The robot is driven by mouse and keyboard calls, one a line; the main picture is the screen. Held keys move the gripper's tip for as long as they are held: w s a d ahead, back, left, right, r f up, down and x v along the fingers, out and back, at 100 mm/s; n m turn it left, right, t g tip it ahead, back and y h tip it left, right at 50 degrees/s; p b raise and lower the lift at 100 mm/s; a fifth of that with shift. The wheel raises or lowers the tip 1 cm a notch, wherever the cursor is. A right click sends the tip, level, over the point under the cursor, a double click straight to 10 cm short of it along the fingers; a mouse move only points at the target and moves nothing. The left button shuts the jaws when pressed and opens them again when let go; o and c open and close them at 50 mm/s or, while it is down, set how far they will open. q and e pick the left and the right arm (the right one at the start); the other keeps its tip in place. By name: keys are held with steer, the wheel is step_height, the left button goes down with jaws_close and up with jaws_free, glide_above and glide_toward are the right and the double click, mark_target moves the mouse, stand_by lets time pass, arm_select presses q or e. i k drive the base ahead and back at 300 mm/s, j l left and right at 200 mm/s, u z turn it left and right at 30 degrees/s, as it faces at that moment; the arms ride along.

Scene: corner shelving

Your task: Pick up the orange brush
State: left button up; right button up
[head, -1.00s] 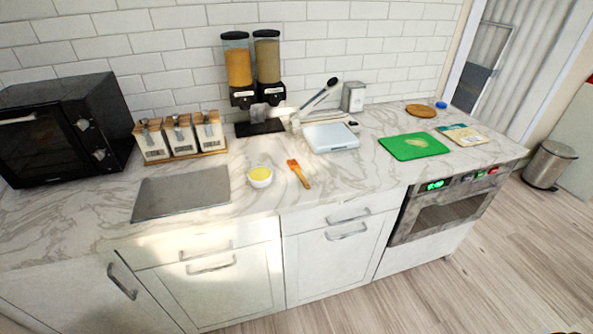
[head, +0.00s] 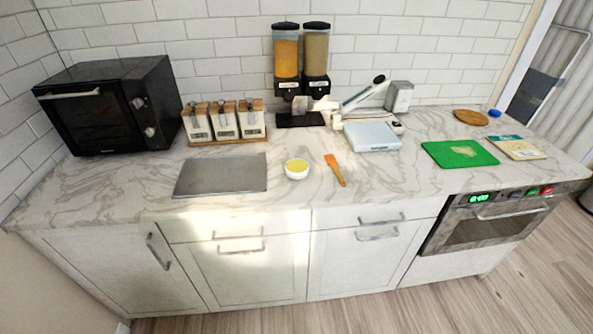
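The orange brush (head: 335,169) lies flat on the marble counter in the head view, near the middle. Its wider orange end points to the back left and its handle points toward the counter's front edge. Nothing covers it. A small white bowl with yellow contents (head: 297,169) stands just to its left, apart from it. Neither of my grippers shows in the head view.
A grey metal plate (head: 221,175) lies left of the bowl. A white flat-topped device (head: 371,137) and a green board (head: 460,154) are to the right. Dispensers (head: 301,65), jars (head: 224,121) and a black microwave (head: 110,105) stand behind. Bare marble (head: 390,180) surrounds the brush's right side.

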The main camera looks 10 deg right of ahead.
mark_target(331, 158)
steer(key=i+j, duration=0.35)
steer(key=i, duration=0.25)
steer(key=i+j+z, duration=0.15)
steer(key=j, duration=0.15)
